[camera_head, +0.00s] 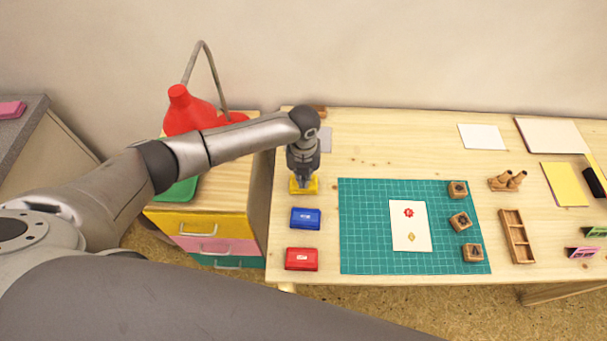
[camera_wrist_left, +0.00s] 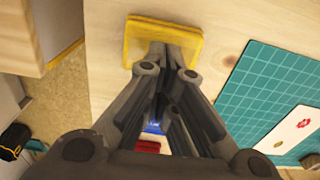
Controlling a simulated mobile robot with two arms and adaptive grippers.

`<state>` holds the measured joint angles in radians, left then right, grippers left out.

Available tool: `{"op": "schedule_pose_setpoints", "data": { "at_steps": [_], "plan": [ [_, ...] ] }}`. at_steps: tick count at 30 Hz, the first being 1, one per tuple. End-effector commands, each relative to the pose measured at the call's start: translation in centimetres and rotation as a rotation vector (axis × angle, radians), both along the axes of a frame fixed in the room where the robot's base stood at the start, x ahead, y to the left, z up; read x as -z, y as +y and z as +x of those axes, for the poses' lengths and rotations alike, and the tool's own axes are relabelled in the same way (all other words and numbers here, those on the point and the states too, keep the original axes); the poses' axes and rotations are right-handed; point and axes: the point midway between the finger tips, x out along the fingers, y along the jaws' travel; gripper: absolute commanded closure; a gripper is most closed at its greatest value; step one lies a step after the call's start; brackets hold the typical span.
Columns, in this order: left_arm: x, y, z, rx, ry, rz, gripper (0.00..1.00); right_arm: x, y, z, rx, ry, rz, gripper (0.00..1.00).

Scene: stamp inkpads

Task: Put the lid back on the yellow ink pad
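The yellow ink pad (camera_head: 311,186) is at the left edge of the table, behind the blue one. In the left wrist view a flat yellow rectangle (camera_wrist_left: 138,38) lies under my fingertips. I cannot tell its lid from its base there. My left gripper (camera_head: 304,184) points down over the yellow pad and covers its middle. Its fingers are close together, with the tips at the yellow surface in the left wrist view (camera_wrist_left: 175,52). They do not appear spread around the pad's sides. My right gripper is not in view.
A blue ink pad (camera_head: 305,218) and a red ink pad (camera_head: 301,259) stand in front of it. A green cutting mat (camera_head: 365,252) with a stamped card (camera_head: 411,226) and wooden stamps (camera_head: 458,190) lies to the right. A drawer cabinet (camera_head: 225,196) with a red lamp (camera_head: 184,113) stands left.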

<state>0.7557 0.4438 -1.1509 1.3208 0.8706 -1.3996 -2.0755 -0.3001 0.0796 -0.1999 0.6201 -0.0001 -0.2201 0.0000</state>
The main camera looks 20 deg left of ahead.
Motion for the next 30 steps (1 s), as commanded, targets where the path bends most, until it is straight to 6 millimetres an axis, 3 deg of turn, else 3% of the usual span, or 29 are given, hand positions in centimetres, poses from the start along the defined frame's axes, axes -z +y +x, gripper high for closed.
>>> {"op": "schedule_pose_setpoints", "data": {
  "at_steps": [16,30],
  "plan": [
    [1.8,0.0,0.0,0.0,0.001,0.001,1.0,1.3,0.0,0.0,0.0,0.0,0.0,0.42],
    [1.4,0.0,0.0,0.0,0.0,0.0,1.0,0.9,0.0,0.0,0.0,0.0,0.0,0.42]
  ]
}}
